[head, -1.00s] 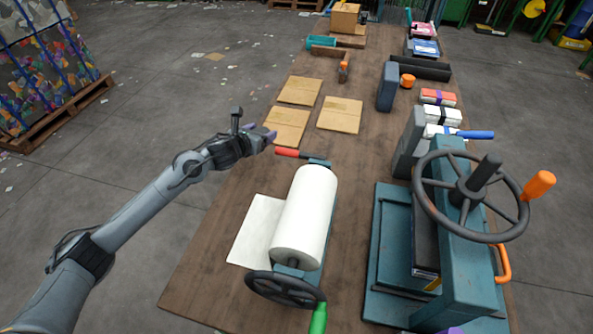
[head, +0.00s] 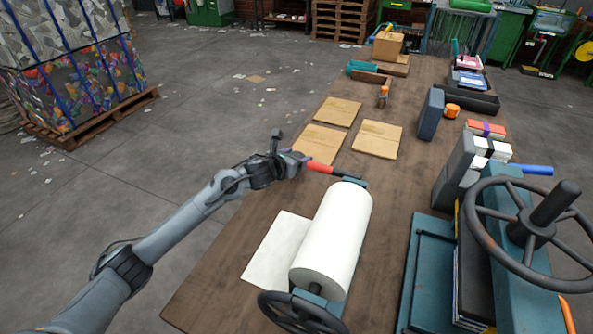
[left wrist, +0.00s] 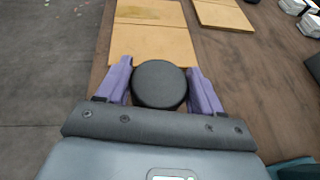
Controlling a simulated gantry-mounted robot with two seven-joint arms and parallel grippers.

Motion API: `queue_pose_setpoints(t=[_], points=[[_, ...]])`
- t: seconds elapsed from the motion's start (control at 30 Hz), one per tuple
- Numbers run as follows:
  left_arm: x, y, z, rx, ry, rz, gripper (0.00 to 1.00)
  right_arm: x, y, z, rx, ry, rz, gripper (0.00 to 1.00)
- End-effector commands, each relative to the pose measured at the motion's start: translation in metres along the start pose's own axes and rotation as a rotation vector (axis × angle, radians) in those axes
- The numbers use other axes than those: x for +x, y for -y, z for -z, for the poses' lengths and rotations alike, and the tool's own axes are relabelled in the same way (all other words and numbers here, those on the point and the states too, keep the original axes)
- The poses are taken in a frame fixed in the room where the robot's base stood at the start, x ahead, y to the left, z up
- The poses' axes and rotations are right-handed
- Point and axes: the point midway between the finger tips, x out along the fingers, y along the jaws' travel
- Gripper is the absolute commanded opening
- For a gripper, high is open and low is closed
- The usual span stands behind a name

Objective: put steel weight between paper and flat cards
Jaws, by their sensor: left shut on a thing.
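My left gripper (head: 297,161) is shut on a dark round disc, the steel weight (left wrist: 160,84), which sits between its two purple fingers in the left wrist view. In the head view the gripper hides the weight. The gripper is at the table's left edge, by the near-left flat card (head: 318,143). Two more tan cards, a far one (head: 338,111) and a right one (head: 377,139), lie beside it. The white paper roll (head: 333,240) and its loose sheet (head: 276,252) are nearer me. I cannot tell whether the weight touches the table. My right gripper is out of view.
A red handle (head: 320,166) by the paper roll's far end is close to the left fingers. A press with a handwheel (head: 533,232) stands at the right.

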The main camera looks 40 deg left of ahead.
Motion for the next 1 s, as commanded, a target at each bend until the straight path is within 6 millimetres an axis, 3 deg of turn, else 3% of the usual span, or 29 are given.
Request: queue_pose_setpoints(t=[0.3,0.77,0.8,0.93,1.0], points=[[0.015,0.001,0.037,-0.002,0.002,0.0,0.09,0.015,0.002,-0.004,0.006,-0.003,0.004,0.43],[0.017,0.001,0.041,-0.001,0.004,-0.001,0.09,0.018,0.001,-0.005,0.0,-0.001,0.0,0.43],[0.018,0.001,0.043,0.0,-0.001,0.0,0.69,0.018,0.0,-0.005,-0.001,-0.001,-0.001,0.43],[0.017,0.001,0.043,0.0,-0.002,0.0,0.89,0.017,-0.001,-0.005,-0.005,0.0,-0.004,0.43],[0.017,0.001,0.043,0.0,-0.002,0.0,0.92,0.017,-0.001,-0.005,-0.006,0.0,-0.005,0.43]])
